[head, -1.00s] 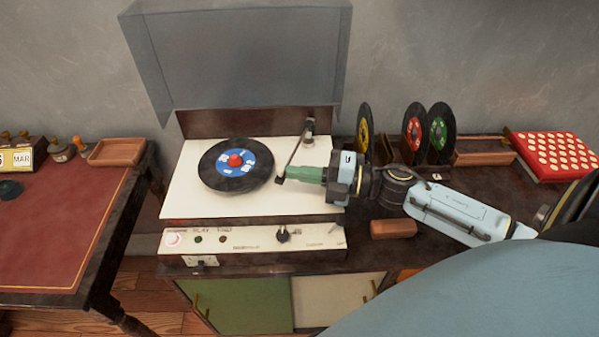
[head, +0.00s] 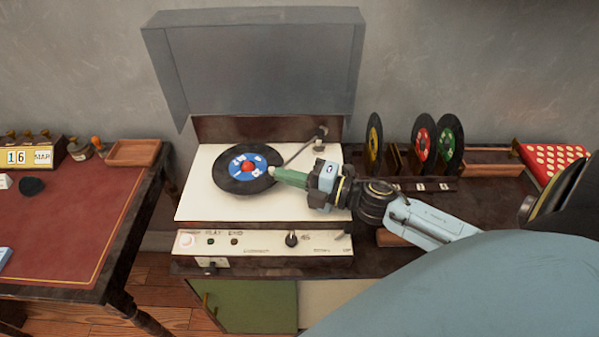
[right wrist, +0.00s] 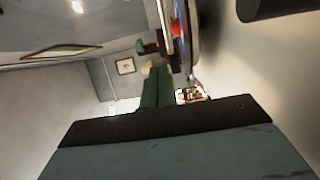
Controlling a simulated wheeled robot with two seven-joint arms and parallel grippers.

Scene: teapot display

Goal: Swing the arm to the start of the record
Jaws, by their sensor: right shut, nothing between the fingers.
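The record player (head: 205,205) has a cream deck with its grey lid raised. A black record (head: 226,179) with a blue label and a red centre lies on it. The thin tonearm (head: 301,151) runs from its pivot at the deck's back right corner toward the record's right edge. Its head end is hidden behind or beside my right gripper (head: 274,173). That gripper's green fingers are shut with nothing between them, their tips at the record's right edge. Contact with the tonearm cannot be told. The green fingers (right wrist: 158,88) also show in the right wrist view. My left gripper is out of view.
The front panel (head: 265,243) has a knob and small lights. Several records stand in a rack (head: 424,184) to the right, beside a red dotted box (head: 553,163). A red-topped desk (head: 75,220) with a calendar (head: 30,155) stands on the left.

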